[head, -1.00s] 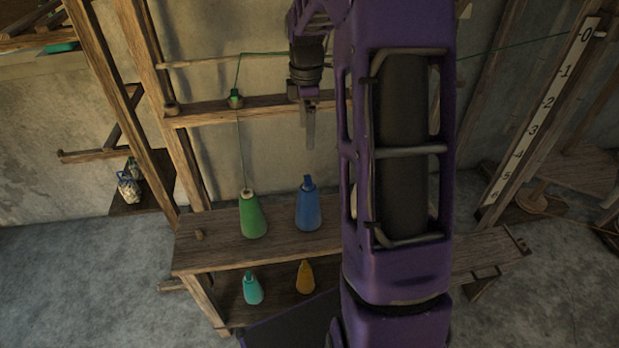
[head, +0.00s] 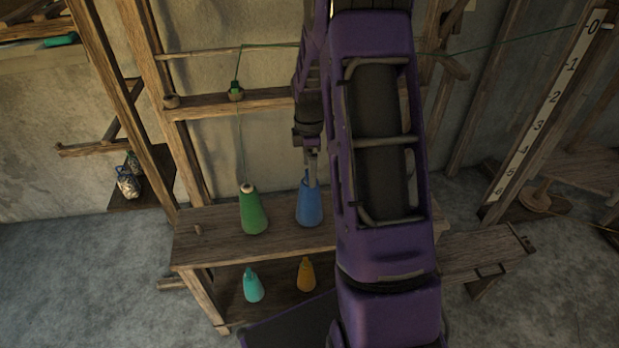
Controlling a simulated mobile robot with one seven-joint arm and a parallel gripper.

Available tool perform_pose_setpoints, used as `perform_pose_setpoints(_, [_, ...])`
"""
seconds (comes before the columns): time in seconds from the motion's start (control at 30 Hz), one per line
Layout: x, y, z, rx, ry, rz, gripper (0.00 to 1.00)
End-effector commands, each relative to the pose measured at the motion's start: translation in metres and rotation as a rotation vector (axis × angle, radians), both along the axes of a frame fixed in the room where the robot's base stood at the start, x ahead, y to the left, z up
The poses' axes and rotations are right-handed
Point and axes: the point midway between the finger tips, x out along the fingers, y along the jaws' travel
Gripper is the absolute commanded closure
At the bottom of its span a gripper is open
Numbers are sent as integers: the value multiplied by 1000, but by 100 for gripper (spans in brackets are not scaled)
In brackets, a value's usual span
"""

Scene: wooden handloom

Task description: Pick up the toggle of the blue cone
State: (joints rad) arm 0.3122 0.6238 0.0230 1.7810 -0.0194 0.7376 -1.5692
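The blue cone (head: 309,207) stands upright on the upper wooden shelf, right of the green cone. My gripper (head: 312,178) points down at the top of the blue cone, with its fingers overlapping the cone's tip in the head view. The toggle at that tip is mostly hidden behind the fingers. I cannot tell whether the fingers touch it, or whether they are open or shut.
The green cone (head: 253,211) stands close by on the left, its thread rising to a green piece (head: 235,91) on the crossbar. A teal cone (head: 253,285) and an orange cone (head: 306,275) stand on the lower shelf. The upper shelf (head: 205,245) is bare at its left end.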

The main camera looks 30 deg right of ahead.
Motion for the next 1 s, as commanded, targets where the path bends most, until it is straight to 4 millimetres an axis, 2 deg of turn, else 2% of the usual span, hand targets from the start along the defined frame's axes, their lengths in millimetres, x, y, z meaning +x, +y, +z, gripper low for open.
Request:
perform_pose_setpoints(0.03, [0, 1, -9, 1, 3, 1, 7])
perform_pose_setpoints(0.1, [0, 0, -13, 0, 0, 1, 7])
perform_pose_setpoints(0.3, [0, 0, -13, 0, -1, 1, 7])
perform_pose_setpoints(0.8, [0, 0, -13, 0, -1, 1, 95])
perform_pose_setpoints(1.0, [0, 0, -12, 0, -1, 1, 95])
